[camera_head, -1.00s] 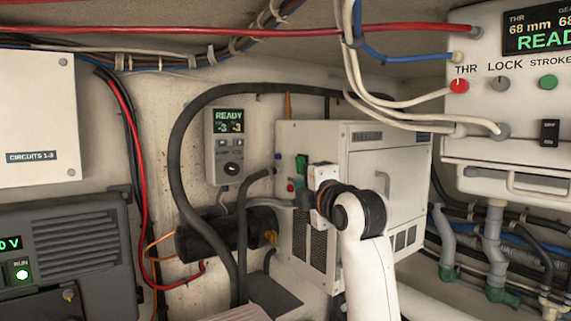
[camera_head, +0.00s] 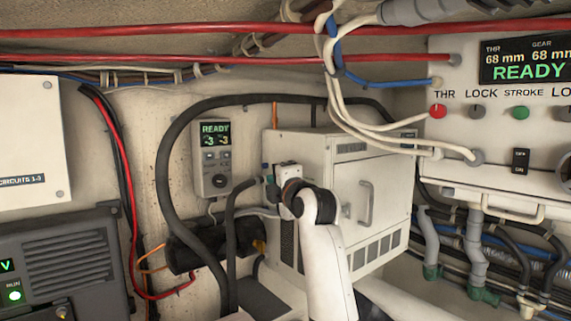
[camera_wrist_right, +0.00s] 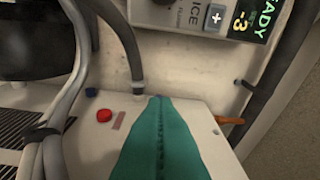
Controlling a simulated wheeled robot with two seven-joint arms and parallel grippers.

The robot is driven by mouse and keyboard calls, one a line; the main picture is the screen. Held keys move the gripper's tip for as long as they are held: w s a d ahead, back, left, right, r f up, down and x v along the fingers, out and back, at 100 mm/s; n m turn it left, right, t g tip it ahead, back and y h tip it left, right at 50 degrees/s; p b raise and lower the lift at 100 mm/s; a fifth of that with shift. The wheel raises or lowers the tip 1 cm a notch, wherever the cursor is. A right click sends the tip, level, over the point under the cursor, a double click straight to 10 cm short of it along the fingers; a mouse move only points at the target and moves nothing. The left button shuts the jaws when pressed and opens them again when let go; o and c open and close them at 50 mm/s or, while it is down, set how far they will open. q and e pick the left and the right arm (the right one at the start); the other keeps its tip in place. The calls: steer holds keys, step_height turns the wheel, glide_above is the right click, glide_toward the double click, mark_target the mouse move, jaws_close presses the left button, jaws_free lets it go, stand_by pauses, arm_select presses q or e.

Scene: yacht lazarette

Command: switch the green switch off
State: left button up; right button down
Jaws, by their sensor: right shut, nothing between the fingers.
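My right gripper (camera_head: 271,178) is at the vented left face of the white cabinet (camera_head: 345,150), near its upper part. In the right wrist view its two teal-green fingers (camera_wrist_right: 162,140) are shut together with nothing between them, and their tips point at the cabinet's face. A red button (camera_wrist_right: 104,115) and a small brownish plate (camera_wrist_right: 118,121) show beside the fingers. I cannot make out a green switch on this face apart from the green fingers; they may hide it. My left gripper is not in view.
A thick black hose (camera_head: 163,180) loops left of the cabinet, around a small READY display unit (camera_head: 213,155). A control panel (camera_head: 455,170) at right has a green STROKE button (camera_head: 520,113). A black unit (camera_head: 75,265) at left has a lit green RUN button (camera_head: 14,295).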

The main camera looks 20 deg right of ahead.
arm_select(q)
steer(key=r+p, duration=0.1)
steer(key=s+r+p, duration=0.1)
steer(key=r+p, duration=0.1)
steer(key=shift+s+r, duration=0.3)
arm_select(e)
steer(key=w+d, duration=0.1)
steer(key=d, duration=0.1)
steer(key=w+d, duration=0.1)
steer(key=shift+w+d+r, duration=0.25)
steer(key=shift+w+d, duration=0.1)
steer(key=shift+d, duration=0.05)
steer(key=shift+w+a, duration=0.1)
